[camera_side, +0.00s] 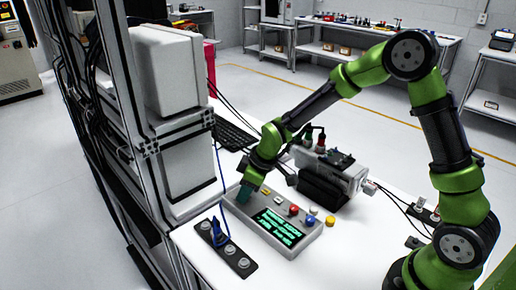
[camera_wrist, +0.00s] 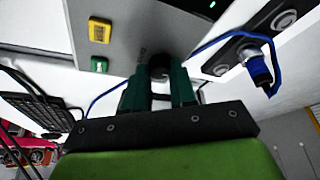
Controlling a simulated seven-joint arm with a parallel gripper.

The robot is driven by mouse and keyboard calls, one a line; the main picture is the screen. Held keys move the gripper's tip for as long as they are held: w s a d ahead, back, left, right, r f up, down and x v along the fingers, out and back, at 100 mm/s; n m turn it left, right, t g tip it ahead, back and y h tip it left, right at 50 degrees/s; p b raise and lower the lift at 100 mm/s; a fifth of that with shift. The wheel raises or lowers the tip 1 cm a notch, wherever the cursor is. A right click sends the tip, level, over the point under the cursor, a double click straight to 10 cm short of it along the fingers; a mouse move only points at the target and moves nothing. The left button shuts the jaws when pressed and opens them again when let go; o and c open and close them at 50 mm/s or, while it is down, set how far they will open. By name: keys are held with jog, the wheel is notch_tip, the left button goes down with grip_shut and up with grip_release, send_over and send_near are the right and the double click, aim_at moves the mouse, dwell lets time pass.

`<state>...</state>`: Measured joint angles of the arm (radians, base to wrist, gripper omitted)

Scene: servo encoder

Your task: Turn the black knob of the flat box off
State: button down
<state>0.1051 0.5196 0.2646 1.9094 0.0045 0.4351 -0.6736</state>
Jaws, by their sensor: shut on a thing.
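The flat box (camera_side: 258,208) is a grey control panel on the white table in the side view, with a lit green-text screen and coloured buttons. Its grey face (camera_wrist: 130,25) fills the top of the wrist view. The black knob (camera_wrist: 158,67) shows between my two fingers in the wrist view, at the box's edge area. My gripper (camera_wrist: 160,82) is shut on the knob, with one dark green finger on each side. In the side view my gripper (camera_side: 245,194) reaches down onto the box's left end and hides the knob there. The knob's pointer or marking cannot be seen.
A dark socket strip (camera_side: 226,247) with a blue cable lies left of the box. A grey device (camera_side: 340,178) with black parts stands behind it. A keyboard (camera_side: 232,134) lies further back. The rack frame borders the table's left side.

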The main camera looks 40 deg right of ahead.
jog(key=m, duration=0.2)
jog(key=m+h, duration=0.1)
jog(key=m, duration=0.1)
jog(key=shift+a+t+h, duration=0.2)
jog(key=shift+t+h, duration=0.1)
jog(key=shift+a+m+h, duration=0.1)
jog(key=shift+m+h, duration=0.8)
jog(key=shift+m, duration=1.4)
jog(key=c, duration=0.9)
grip_release()
jog(key=v, duration=1.7)
